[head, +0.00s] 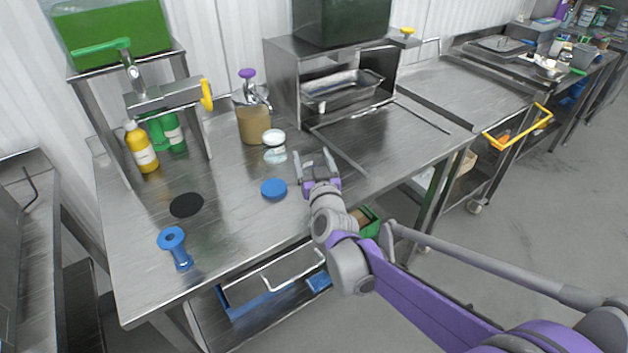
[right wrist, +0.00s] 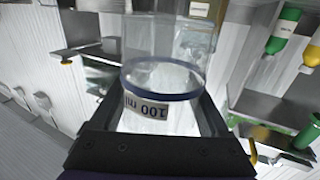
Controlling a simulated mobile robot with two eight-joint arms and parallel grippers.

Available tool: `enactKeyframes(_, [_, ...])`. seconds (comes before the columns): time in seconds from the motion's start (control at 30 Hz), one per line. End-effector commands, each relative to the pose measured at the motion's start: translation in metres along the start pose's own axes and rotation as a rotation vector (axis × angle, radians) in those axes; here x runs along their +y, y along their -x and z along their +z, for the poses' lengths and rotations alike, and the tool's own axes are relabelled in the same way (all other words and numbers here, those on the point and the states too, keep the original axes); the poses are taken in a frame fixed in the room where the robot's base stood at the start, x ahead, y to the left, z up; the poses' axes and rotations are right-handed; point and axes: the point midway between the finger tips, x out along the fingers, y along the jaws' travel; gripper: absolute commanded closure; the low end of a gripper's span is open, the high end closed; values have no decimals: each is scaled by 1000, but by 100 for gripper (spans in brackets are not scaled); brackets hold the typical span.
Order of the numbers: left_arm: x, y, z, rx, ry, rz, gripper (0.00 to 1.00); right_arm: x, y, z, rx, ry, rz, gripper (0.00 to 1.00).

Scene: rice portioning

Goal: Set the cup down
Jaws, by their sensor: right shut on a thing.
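My right gripper (head: 316,162) is above the right part of the steel counter (head: 235,210). In the right wrist view it is shut on a clear cup (right wrist: 160,75) with a dark blue band and a "100 ml" label, printed upside down in the picture. Something whitish shows in the cup. In the head view the cup can hardly be made out between the fingers, and I cannot tell whether it touches the counter. My left gripper is not in view.
A blue disc (head: 273,188) and a small white-topped container (head: 274,137) are left of the gripper. A brown-filled dispenser (head: 253,122) and a steel shelf unit (head: 290,70) stand behind.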

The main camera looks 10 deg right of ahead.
Motion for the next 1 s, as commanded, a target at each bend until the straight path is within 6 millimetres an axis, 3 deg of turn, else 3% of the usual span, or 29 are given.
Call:
enactKeyframes(0.43, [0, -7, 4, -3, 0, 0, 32, 0, 0, 56, 0, -1, 1, 74])
enactKeyframes(0.87, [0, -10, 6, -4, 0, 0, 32, 0, 0, 64, 0, -1, 0, 74])
enactKeyframes(0.9, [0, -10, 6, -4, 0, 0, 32, 0, 0, 63, 0, -1, 0, 15])
enactKeyframes(1.0, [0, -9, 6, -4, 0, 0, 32, 0, 0, 62, 0, -1, 0, 0])
